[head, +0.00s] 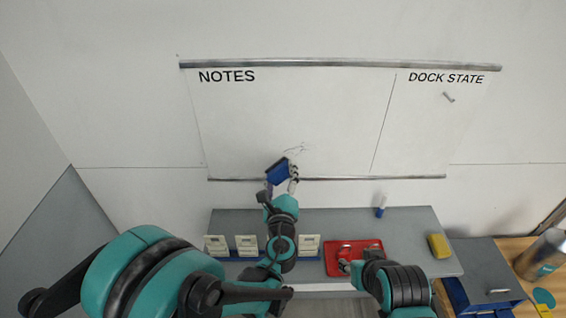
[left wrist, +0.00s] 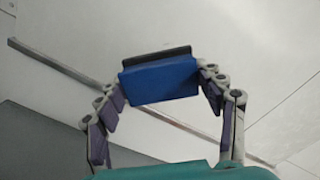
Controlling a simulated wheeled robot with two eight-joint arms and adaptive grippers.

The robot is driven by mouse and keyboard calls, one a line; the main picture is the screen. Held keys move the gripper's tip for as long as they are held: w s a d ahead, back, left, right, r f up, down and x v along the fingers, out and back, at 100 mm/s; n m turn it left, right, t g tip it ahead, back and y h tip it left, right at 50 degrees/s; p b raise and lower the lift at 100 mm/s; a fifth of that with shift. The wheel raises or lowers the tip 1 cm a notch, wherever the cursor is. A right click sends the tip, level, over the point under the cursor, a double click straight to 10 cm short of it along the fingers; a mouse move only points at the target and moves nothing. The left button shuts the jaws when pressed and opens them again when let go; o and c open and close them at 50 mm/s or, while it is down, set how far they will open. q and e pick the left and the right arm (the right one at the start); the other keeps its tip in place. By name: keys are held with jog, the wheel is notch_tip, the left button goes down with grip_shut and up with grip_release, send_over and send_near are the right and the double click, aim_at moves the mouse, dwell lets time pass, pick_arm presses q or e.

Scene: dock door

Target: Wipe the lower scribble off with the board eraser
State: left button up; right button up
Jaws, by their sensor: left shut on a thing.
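A whiteboard (head: 240,120) with the headings NOTES and DOCK STATE hangs on the wall. One faint thin scribble (head: 297,149) shows low in its NOTES part; I make out no other. My left gripper (head: 282,175) is shut on the blue board eraser (head: 276,173), just below and left of the scribble near the board's lower rail. In the left wrist view the eraser (left wrist: 158,82) sits between the fingertips, its dark pad facing away. Whether the pad touches the board I cannot tell. My right gripper (head: 346,262) is low over the shelf, its fingers partly hidden.
A grey shelf (head: 330,222) runs below the board. On it are white cards in a blue holder (head: 246,245), a red tray (head: 340,250), a blue-and-white marker-like item (head: 381,207) and a yellow block (head: 438,245). A small grey piece (head: 448,97) is on the board.

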aim_at(280, 151)
pick_arm(q)
jog(key=shift+w+a+f, duration=0.1)
jog(key=shift+w+f, duration=0.05)
jog(key=shift+w, duration=0.25)
jog(key=shift+w+p, duration=0.5)
jog(key=shift+w, duration=2.1)
jog(key=shift+w, duration=0.95)
